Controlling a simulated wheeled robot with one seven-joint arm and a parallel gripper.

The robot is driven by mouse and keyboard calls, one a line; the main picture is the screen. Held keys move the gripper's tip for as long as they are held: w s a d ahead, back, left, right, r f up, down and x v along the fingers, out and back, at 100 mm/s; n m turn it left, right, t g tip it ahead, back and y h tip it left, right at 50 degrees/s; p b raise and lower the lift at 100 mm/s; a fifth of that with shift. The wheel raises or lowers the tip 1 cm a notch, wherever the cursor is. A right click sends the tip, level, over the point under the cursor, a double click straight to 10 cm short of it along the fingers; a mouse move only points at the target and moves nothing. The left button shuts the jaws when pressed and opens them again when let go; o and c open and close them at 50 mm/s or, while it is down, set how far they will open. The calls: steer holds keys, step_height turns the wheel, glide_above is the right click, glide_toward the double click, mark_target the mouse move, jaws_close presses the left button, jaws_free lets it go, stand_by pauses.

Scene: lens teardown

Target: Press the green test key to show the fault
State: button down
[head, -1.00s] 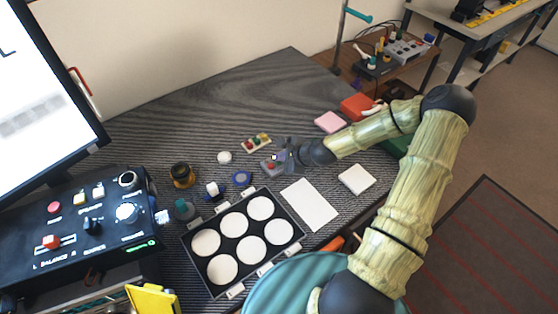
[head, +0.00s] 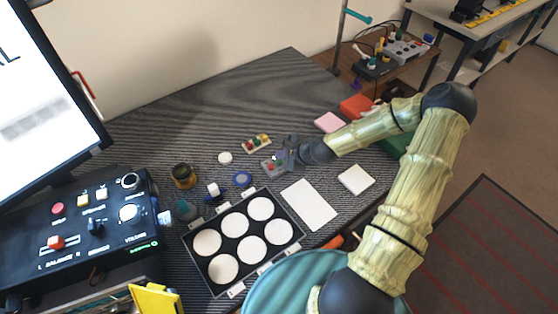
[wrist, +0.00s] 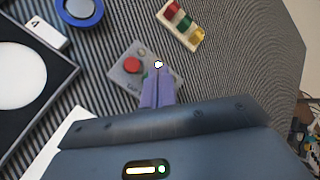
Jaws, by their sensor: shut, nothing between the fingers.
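A small grey box (wrist: 128,72) with a red round button (wrist: 132,65) lies on the striped bench top; it also shows in the head view (head: 268,168). My gripper (wrist: 157,72) is shut and empty, its purple fingertips over the right part of this box. A small bright white spot (wrist: 158,64) shows right at the fingertips. A sliver of green (wrist: 145,74) shows beside the fingers; the green key itself is mostly hidden by them, and I cannot tell whether they touch it. In the head view my gripper (head: 285,157) reaches in from the right.
A cream strip with red, green and yellow parts (wrist: 181,23) lies just beyond the box. A blue ring-shaped part (wrist: 80,10) is to the left. A black tray with white discs (head: 190,240), a white sheet (head: 309,205) and a control console (head: 75,265) are nearby.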

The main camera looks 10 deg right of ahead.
step_height(320, 180, up, 5)
steer(key=p, duration=0.4)
stand_by(0.9)
steer(key=s+r+n+g+h+p, duration=0.2)
steer(key=s+r+n+g+h, duration=0.3)
steer(key=s+r+n, duration=1.4)
steer(key=shift+s+a+r+n, duration=0.15)
steer(key=shift+s+a+n, duration=0.35)
steer(key=shift+s, duration=0.7)
steer(key=shift+w+d, duration=0.1)
steer(key=shift+d, duration=0.05)
